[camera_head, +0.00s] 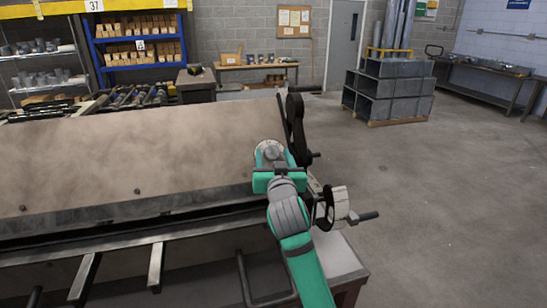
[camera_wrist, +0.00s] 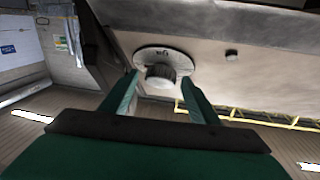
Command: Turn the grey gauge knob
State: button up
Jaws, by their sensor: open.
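The grey gauge knob (camera_head: 271,149) sits on a round pale dial plate at the right end of the machine's broad sloped panel. In the wrist view the knob (camera_wrist: 161,73) is a short round stub standing out from its dial (camera_wrist: 176,58), which has a small dark mark. My gripper (camera_head: 273,168) is in front of the knob. In the wrist view my gripper (camera_wrist: 159,80) is open, with one green finger on each side of the knob. I see no clear contact, and I cannot tell how far the fingertips reach past the knob's face.
A dark lever arm (camera_head: 296,125) rises just right of the knob. A handwheel with a crank handle (camera_head: 335,207) sticks out at the machine's right end. A small dark bolt (camera_wrist: 231,55) is on the panel near the dial. The floor to the right (camera_head: 450,200) is clear.

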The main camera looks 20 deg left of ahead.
jog(key=shift+c, duration=0.4)
jog(key=shift+a, duration=0.1)
jog(key=c, duration=1)
